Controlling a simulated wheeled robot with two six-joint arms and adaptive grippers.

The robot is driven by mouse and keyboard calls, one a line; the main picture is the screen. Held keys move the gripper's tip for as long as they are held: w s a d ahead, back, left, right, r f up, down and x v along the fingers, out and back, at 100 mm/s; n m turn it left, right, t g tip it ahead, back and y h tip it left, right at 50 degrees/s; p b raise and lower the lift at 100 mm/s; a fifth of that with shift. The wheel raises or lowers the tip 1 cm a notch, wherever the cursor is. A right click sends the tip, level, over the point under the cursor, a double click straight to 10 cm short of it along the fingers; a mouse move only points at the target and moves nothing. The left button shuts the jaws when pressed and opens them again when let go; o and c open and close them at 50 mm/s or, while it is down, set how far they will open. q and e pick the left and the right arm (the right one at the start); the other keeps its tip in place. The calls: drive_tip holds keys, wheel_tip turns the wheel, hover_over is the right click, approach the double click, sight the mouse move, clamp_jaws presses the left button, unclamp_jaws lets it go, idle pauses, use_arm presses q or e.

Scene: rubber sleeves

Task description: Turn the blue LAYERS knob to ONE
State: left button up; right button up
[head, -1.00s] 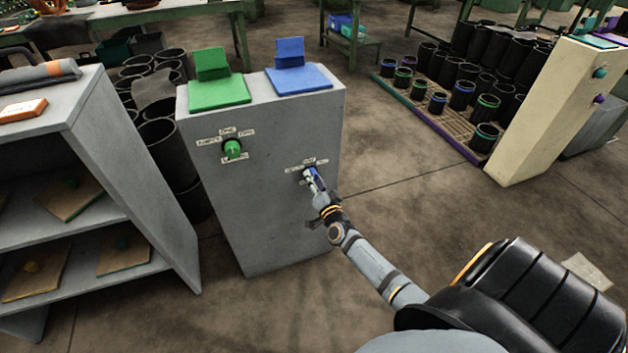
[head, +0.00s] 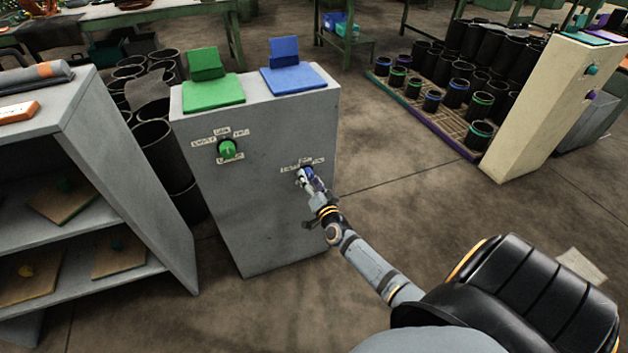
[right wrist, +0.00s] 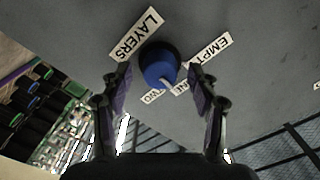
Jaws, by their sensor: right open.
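The blue LAYERS knob (right wrist: 160,62) is on the grey cabinet's front, with a pale pointer mark on its lower edge. The pointer lies between the TWO label (right wrist: 154,97) and the partly covered ONE label (right wrist: 184,87); I cannot tell exactly which it meets. The LAYERS label (right wrist: 136,35) is at its upper left and the EMPTY label (right wrist: 212,56) at its right. My right gripper (right wrist: 160,74) is open, one finger on each side of the knob with gaps visible. In the head view my right gripper (head: 308,178) mostly hides the knob. My left gripper is not in view.
The grey cabinet (head: 255,225) also carries a green knob (head: 228,149), and green and blue pads on top. A grey shelf (head: 150,190) stands at left. A cream cabinet (head: 530,115) and a rack of black sleeves are at right. Floor between is clear.

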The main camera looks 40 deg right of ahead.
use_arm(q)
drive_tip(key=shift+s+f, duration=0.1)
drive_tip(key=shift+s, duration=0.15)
use_arm(e)
drive_tip(key=v, duration=1.1)
drive_tip(key=shift+s, duration=0.25)
drive_tip(key=shift+a, duration=0.15)
